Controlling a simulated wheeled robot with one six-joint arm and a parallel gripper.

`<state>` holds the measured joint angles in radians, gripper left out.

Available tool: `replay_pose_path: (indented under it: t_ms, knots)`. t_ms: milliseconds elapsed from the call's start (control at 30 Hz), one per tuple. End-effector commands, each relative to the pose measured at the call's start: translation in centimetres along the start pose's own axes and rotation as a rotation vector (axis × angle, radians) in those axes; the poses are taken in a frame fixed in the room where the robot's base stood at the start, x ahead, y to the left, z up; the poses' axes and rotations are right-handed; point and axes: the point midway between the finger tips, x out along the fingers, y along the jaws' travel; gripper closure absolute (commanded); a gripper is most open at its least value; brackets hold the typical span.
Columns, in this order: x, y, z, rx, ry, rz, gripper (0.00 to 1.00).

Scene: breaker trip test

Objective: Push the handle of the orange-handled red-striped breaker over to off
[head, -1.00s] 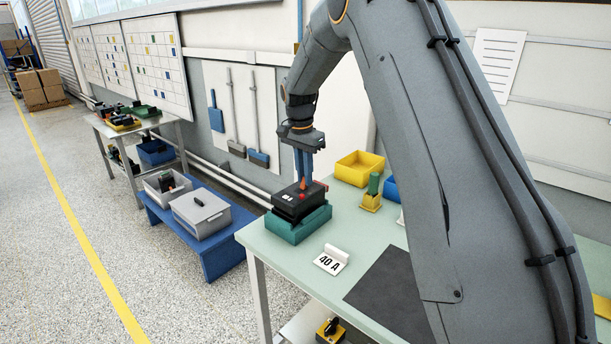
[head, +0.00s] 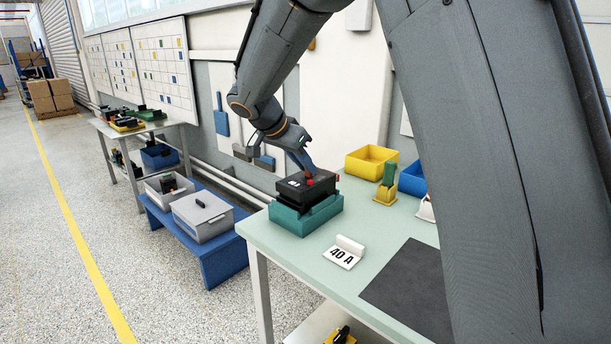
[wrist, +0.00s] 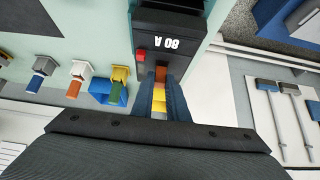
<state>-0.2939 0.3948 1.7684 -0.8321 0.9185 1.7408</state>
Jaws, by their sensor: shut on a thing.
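The black breaker (head: 292,188) sits in a teal base (head: 290,221) at the table's left end. In the wrist view its body (wrist: 170,20) carries an upside-down "80 A" label, with a red block (wrist: 141,55) beside the handle. My gripper (head: 307,171) slants down to the breaker's top, its blue fingers tilted. In the wrist view my gripper (wrist: 160,82) is shut on the orange handle (wrist: 160,74), which shows between the fingertips. Most of the handle is hidden, and I cannot tell its exact angle. I cannot make out red stripes clearly.
A "40 A" card (head: 343,253) and a dark mat (head: 410,290) lie on the pale green table. Behind are a yellow bin (head: 371,163), a yellow stand with a green handle (head: 389,173) and a blue bin (head: 412,180). Left is a low blue bench (head: 213,262) with grey bins.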

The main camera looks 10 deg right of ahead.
Motion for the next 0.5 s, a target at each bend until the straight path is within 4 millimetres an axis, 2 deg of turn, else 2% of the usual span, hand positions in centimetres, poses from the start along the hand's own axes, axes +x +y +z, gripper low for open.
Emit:
replay_pose_path:
  t_ms: [500]
  knots:
    - [0.0, -0.2, 1.8, 0.000, 0.244, -0.003, 1.00]
